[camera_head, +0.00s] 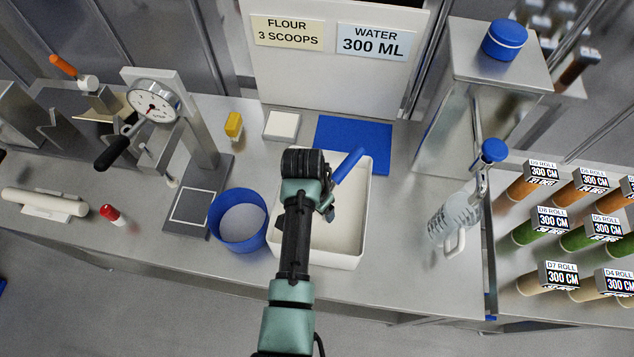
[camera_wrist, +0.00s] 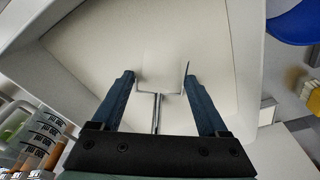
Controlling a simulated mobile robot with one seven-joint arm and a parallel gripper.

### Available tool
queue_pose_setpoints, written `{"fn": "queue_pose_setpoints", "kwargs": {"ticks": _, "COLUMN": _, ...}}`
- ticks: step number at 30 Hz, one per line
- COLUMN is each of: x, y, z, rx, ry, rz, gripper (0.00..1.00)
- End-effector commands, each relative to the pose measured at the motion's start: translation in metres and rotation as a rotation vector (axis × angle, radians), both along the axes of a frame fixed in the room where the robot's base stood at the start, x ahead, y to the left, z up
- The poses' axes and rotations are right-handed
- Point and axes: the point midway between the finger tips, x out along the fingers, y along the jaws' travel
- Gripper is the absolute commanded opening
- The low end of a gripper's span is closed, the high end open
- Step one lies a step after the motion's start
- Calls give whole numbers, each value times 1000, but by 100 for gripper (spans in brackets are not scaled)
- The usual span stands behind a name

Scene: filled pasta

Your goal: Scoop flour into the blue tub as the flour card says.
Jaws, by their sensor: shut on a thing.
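The flour card (camera_head: 288,32) on the back panel reads "FLOUR 3 SCOOPS". The blue tub (camera_head: 215,222) stands left of the white flour bin (camera_head: 365,190) and has a pale layer inside. Its rim also shows at the top right of the wrist view (camera_wrist: 292,25). My gripper (camera_head: 326,205) is over the bin, shut on the scoop, whose blue handle (camera_head: 349,165) sticks out up and right. In the wrist view, thin metal parts of the scoop (camera_wrist: 158,95) show between my fingers, against pale flour (camera_wrist: 145,45). Whether the scoop holds flour is hidden.
A water card (camera_head: 373,42) reads "300 ML". A dial press (camera_head: 155,105) stands left. A clear jug (camera_head: 452,220) sits under the tap at right, near labelled rolls (camera_head: 535,225).

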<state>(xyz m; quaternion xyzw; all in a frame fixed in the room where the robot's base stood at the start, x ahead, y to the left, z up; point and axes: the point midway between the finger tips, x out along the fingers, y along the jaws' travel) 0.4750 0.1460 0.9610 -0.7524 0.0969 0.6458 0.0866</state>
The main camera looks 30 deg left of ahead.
Motion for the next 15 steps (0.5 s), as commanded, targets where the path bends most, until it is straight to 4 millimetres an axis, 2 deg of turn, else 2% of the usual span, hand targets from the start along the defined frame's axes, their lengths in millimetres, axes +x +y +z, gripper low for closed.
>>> {"fn": "queue_pose_setpoints", "kwargs": {"ticks": 7, "x": 0, "y": 0, "z": 7, "rx": 1, "ry": -1, "rz": 0, "gripper": 21}}
{"fn": "queue_pose_setpoints", "kwargs": {"ticks": 15, "x": 0, "y": 0, "z": 29, "rx": 1, "ry": -1, "rz": 0, "gripper": 21}}
